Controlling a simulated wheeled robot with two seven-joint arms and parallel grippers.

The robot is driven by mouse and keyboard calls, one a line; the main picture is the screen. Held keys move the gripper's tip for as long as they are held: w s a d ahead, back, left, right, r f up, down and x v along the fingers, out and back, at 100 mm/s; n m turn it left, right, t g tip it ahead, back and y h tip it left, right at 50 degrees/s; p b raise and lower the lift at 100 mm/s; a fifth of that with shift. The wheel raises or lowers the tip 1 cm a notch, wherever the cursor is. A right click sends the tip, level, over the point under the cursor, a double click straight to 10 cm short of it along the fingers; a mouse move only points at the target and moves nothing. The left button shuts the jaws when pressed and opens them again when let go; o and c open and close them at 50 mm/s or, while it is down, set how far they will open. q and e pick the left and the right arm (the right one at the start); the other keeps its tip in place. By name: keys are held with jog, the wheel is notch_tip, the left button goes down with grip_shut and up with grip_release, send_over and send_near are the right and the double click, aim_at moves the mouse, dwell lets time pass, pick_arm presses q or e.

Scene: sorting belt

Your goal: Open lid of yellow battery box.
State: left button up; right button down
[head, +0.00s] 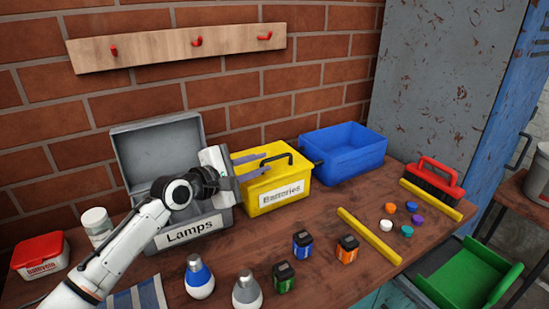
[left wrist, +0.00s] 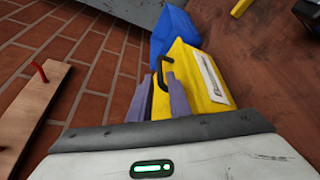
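The yellow battery box (head: 270,194), labelled "Batteries", stands on the workbench with its lid (head: 250,184) closed. A black arched handle (head: 284,157) is on the lid. It also shows in the left wrist view (left wrist: 163,63). My left gripper (head: 266,163) is open, its two grey-purple fingers apart and pointing at the handle from the left. In the left wrist view the fingertips (left wrist: 159,82) are close to the handle, one finger over the box top. I cannot tell whether they touch it. My right gripper is not in view.
The open grey lamps box (head: 186,232) stands left of the yellow box, under my arm. A blue bin (head: 345,165) stands right. The brick wall is behind.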

aim_at(272, 160)
pick_arm(q)
jog(key=b+x, duration=0.1)
jog(key=x, duration=0.4)
jog(key=shift+w+d+f, duration=0.1)
jog(key=shift+w+f, duration=0.05)
jog(key=shift+f, duration=0.05)
jog(key=shift+w+d+b, duration=0.3)
jog(key=shift+w+b, duration=0.1)
jog(key=shift+w, duration=0.15)
grip_shut()
